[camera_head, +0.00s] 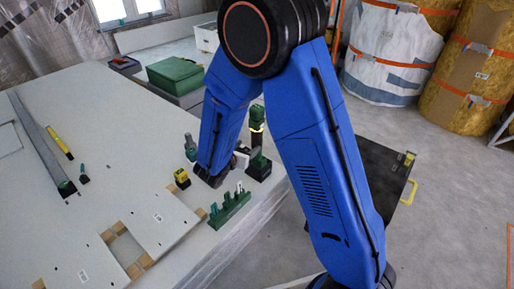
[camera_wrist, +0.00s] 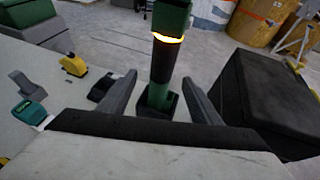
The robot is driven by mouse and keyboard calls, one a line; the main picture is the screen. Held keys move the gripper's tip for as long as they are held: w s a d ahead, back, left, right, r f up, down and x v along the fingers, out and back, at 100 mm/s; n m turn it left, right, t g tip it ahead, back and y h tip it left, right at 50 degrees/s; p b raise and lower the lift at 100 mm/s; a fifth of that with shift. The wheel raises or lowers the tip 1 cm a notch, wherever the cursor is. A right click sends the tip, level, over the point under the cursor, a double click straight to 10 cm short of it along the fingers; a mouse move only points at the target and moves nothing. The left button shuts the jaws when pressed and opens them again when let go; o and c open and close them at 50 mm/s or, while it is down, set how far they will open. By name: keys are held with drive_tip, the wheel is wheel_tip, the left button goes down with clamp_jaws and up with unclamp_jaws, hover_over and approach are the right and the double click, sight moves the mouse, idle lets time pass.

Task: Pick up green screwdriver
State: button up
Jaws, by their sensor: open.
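A green upright tool with a black grip and a lit yellow ring, which looks like the green screwdriver (camera_wrist: 162,62), stands in the middle of the wrist view. Its top runs out of that picture. In the head view the tool (camera_head: 257,115) stands in a dark base at the table's right edge, partly behind my arm. My gripper (camera_wrist: 160,77) is open and empty, with one finger to each side of the tool and a gap on both sides. I cannot tell how far the tool is beyond the fingertips. In the head view my gripper is mostly hidden.
The pale table (camera_head: 100,125) holds a green rack of tools (camera_head: 230,207), a yellow tape measure (camera_head: 181,178) and a grey-green tool (camera_head: 190,148) near my gripper. A green case (camera_head: 175,75) sits behind. A black box (camera_wrist: 270,100) stands right of the tool.

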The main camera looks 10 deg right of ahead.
sight(254, 143)
drive_tip(key=shift+x, duration=4.75)
drive_tip(key=shift+s+d, duration=0.15)
drive_tip(key=shift+c, duration=0.6)
clamp_jaws()
